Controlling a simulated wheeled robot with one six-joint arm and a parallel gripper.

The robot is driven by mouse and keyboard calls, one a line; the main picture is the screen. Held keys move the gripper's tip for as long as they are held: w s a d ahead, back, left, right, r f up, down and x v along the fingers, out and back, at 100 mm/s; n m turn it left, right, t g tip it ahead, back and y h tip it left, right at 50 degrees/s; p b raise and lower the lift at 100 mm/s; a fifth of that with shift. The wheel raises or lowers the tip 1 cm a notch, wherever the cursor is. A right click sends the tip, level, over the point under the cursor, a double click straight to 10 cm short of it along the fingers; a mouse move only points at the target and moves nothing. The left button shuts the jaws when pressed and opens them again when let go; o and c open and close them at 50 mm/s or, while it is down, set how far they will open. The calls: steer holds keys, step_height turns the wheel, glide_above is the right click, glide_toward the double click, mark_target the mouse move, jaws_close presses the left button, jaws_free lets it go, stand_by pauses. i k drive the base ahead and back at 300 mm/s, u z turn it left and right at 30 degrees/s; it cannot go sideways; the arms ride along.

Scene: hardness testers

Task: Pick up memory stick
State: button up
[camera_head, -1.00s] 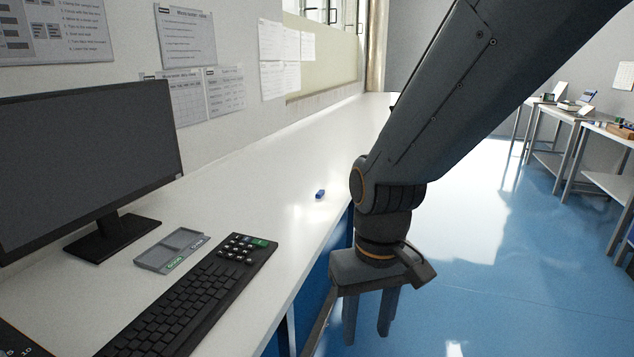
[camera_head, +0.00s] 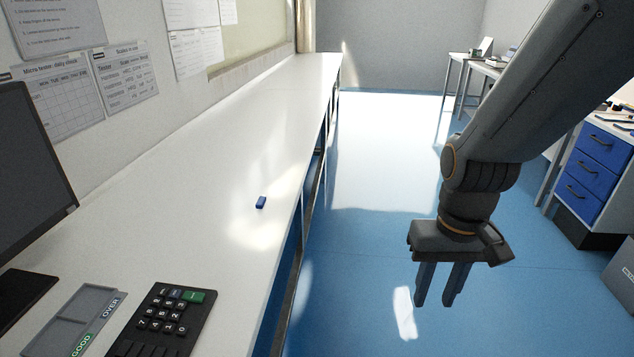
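The memory stick (camera_head: 261,202) is a small blue block lying on the white bench (camera_head: 215,140), near its right edge. My gripper (camera_head: 436,303) hangs to the right of the bench, over the blue floor in the picture. Its two fingers point down with a narrow gap between them and nothing in it. My gripper is well apart from the memory stick.
A keyboard (camera_head: 165,318) and a grey two-part tray (camera_head: 72,325) labelled GOOD and OVER lie at the near left. A monitor (camera_head: 30,170) stands behind them. The bench around the memory stick is clear. Blue drawers (camera_head: 592,160) stand at the right.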

mark_target(262, 199)
steer(key=z, duration=0.35)
steer(key=i, duration=1.6)
steer(key=u, duration=1.15)
steer(key=i, duration=0.4)
steer(key=u, duration=0.4)
